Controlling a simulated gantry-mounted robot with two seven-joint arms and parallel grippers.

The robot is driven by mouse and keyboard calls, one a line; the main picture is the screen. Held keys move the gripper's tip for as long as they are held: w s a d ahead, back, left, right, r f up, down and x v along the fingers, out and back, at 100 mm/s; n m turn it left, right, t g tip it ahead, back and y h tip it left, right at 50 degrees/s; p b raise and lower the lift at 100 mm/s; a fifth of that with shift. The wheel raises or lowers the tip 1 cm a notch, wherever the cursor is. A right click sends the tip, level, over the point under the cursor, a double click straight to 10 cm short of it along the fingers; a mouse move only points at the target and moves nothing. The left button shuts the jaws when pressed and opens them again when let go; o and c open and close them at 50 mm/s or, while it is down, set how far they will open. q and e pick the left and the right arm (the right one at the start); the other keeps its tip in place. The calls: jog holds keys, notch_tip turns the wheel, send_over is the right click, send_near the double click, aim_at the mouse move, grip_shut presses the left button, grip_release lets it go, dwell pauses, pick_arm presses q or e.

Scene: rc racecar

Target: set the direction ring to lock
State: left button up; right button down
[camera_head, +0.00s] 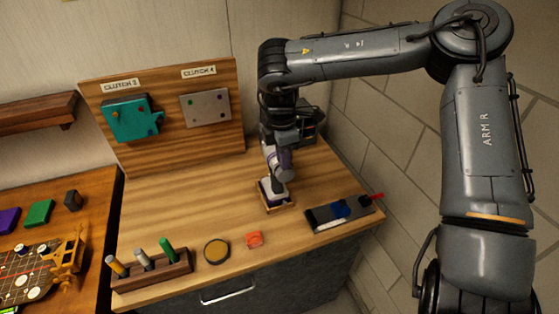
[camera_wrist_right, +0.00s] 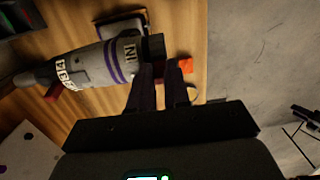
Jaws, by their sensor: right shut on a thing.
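A grey power tool with purple bands (camera_head: 279,160) stands in a small wooden holder (camera_head: 290,208) on the workbench. In the right wrist view, the tool's body (camera_wrist_right: 88,66) lies across the upper left, with its tapered nose to the left. White number labels show near the nose. The ring marked "IN" (camera_wrist_right: 130,52) is at its right end, with a dark block (camera_wrist_right: 153,46) beside it. My right gripper (camera_wrist_right: 164,68) is shut at this end on the ring's dark part; its fingers partly hide the contact. The ring's full marking is not readable. My left gripper is not in view.
A dark tray with a blue part and red tip (camera_head: 340,211) lies right of the holder. A clutch board (camera_head: 165,105) stands behind.

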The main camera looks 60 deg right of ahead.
jog(key=shift+s+d+t+y, duration=0.3)
jog(key=shift+t+y, duration=0.2)
jog(key=shift+y, duration=0.1)
jog(key=shift+d, duration=0.1)
jog(key=shift+s, duration=0.1)
jog(key=c, duration=1.1)
grip_release()
jog(key=shift+d, duration=0.1)
